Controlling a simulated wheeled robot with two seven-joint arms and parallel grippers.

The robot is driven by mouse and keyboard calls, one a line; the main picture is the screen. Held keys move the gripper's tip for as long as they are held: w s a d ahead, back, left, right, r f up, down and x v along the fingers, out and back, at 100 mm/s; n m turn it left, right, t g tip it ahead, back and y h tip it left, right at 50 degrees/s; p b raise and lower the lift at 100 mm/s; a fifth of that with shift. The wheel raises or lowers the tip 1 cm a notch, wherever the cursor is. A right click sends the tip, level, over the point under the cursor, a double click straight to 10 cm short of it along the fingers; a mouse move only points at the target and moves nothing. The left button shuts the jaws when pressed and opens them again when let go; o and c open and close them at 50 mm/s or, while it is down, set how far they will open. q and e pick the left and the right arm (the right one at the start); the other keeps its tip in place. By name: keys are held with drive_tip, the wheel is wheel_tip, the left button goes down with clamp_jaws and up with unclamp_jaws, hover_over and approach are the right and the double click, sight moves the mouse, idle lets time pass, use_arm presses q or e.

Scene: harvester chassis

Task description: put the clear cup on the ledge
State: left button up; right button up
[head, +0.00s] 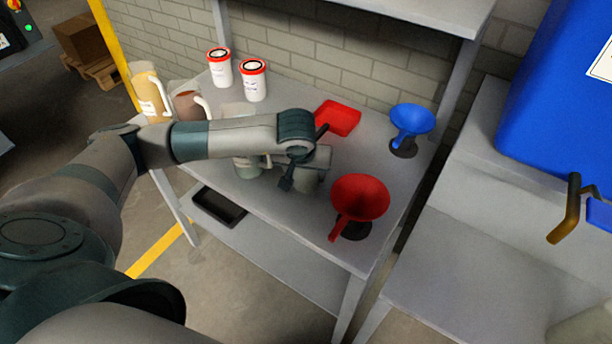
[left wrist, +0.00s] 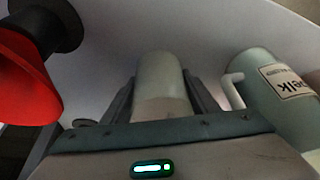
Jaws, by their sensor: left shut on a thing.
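The clear cup (left wrist: 160,85) shows in the left wrist view as a pale, cloudy cylinder between the two dark fingers of my left gripper (left wrist: 162,92). The gripper is shut on it. In the head view my left gripper (head: 284,182) is low over the grey table, and my forearm hides most of the cup. I cannot tell whether the cup touches the table. A grey raised shelf (head: 425,14) that may be the ledge runs along the wall above the table (head: 290,225). My right gripper is not in view.
A pale green labelled jug (left wrist: 265,90) stands close beside the cup. A red funnel (head: 361,196) and blue funnel (head: 411,119) stand to the right, with a red tray (head: 339,118) behind. Two white tubs (head: 254,82) and other jugs (head: 150,95) are at the back left.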

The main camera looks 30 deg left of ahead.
use_arm(q)
drive_tip(key=shift+f, duration=1.05)
drive_tip(key=shift+f, duration=0.15)
drive_tip(key=o, duration=1)
drive_tip(key=shift+o, duration=0.2)
